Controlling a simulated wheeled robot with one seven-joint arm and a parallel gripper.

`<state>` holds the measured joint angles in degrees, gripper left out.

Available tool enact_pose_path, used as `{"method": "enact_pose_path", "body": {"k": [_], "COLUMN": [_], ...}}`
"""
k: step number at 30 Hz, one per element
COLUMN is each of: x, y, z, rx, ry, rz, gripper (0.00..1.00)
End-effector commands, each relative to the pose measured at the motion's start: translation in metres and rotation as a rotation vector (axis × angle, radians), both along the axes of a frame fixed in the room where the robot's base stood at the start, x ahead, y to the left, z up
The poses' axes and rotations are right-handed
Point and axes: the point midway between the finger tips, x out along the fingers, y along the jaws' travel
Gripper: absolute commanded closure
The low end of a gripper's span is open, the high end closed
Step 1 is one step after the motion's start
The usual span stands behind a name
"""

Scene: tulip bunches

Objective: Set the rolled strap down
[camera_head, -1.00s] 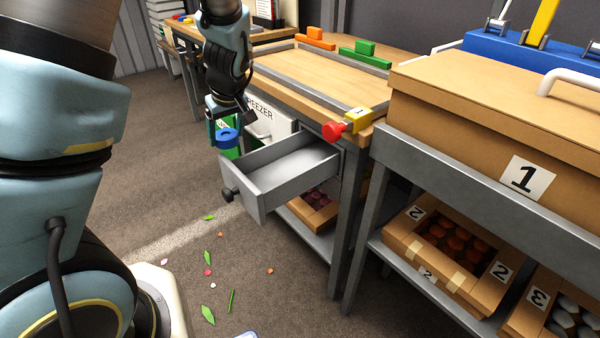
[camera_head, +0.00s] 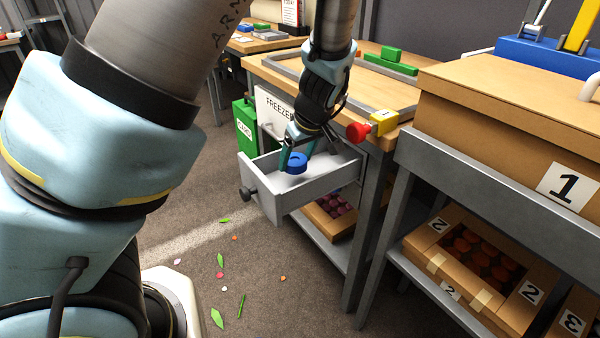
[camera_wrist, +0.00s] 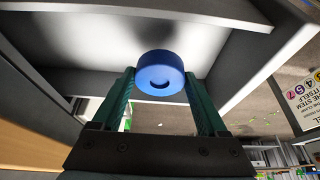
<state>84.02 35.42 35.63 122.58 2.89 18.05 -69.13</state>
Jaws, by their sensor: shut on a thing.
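The rolled strap is a blue ring-shaped roll (camera_head: 296,163); it also shows in the wrist view (camera_wrist: 160,75). My gripper (camera_head: 297,162) is shut on it, one green finger on each side in the wrist view. It holds the roll over the open grey drawer (camera_head: 300,194), inside the outline of its walls. I cannot tell whether the roll touches the drawer floor. The drawer looks otherwise empty where I see its floor.
The drawer hangs out of the wooden-topped workbench (camera_head: 285,72). A red knob (camera_head: 358,132) on a yellow block (camera_head: 384,122) is right of my wrist. A green bin (camera_head: 246,124) stands behind the drawer's left. A numbered cardboard box (camera_head: 500,125) sits on the right rack.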

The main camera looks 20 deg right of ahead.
Motion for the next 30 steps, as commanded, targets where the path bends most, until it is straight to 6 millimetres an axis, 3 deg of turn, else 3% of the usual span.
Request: {"method": "enact_pose_path", "body": {"k": [12, 23, 24, 30], "x": [0.0, 0.0, 0.0, 0.0], "y": [0.001, 0.0, 0.0, 0.0], "z": [-0.043, -0.047, -0.046, -0.046], "rx": [0.001, -0.001, -0.001, -0.001], "ry": [0.0, 0.0, 0.0, 0.0], "rz": [0.0, 0.0, 0.0, 0.0], "gripper": [0.88, 0.88, 0.19, 0.0]}}
